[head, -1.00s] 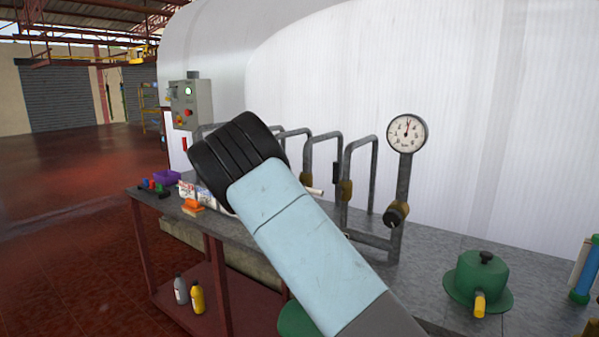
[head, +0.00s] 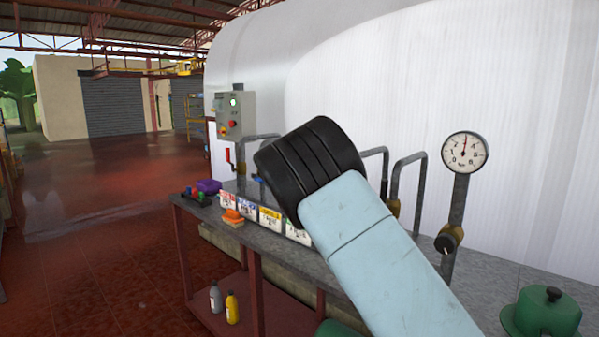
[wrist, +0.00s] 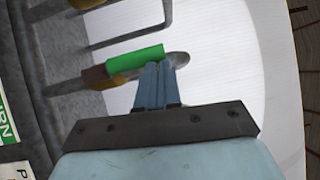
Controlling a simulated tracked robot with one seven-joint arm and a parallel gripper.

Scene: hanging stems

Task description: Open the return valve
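The return valve's green lever (wrist: 135,60) shows in the wrist view, lying across a grey pipe with a brass valve body (wrist: 94,78) at its left end. A label with a green band ending in "URN" (wrist: 8,118) is at the left edge. My gripper (wrist: 157,66) has its blue fingers close together, with their tips at the lower edge of the lever's right part. I see no lever between the fingers; whether they touch it I cannot tell. In the head view my black wrist and pale blue arm hide the fingers and the green lever.
In the head view, pipes with a red lever (head: 229,155) and a blue lever (head: 258,179) stand left of my wrist. A gauge (head: 465,152) on a pipe is to the right. Label cards (head: 270,219), an orange sponge (head: 233,217) and a green lidded object (head: 545,311) are on the bench.

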